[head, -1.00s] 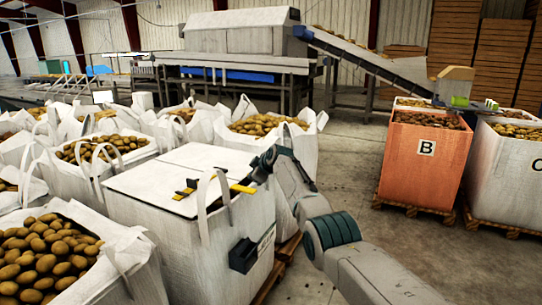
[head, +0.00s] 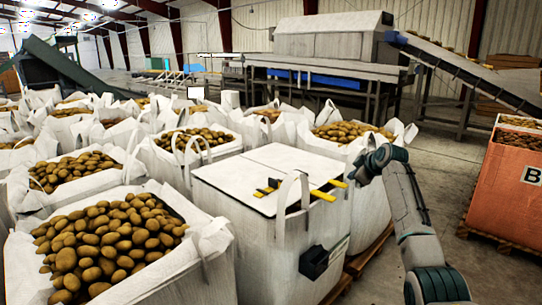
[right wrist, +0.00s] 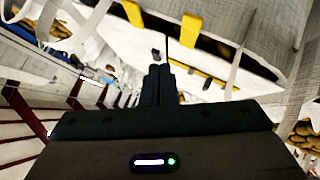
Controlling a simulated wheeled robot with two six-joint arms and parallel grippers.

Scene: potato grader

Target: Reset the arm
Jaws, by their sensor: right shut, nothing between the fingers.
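My right arm comes in from the lower right in the head view. Its gripper (head: 364,168) hangs beside the right edge of the white bag with a flat lid (head: 245,178). In the right wrist view the dark fingers (right wrist: 159,70) are together with nothing between them. A black and yellow piece (head: 268,187) lies on the lid, and a yellow strip (head: 322,196) shows at its right edge. Yellow pieces also show in the right wrist view (right wrist: 190,28). My left gripper is not in view.
White bags full of potatoes (head: 105,240) crowd the left and middle. A black box (head: 314,262) is on the lidded bag's side. An orange crate marked B (head: 505,190) stands on a pallet at right. A grading machine (head: 335,38) with a conveyor is behind. Concrete floor is open at right.

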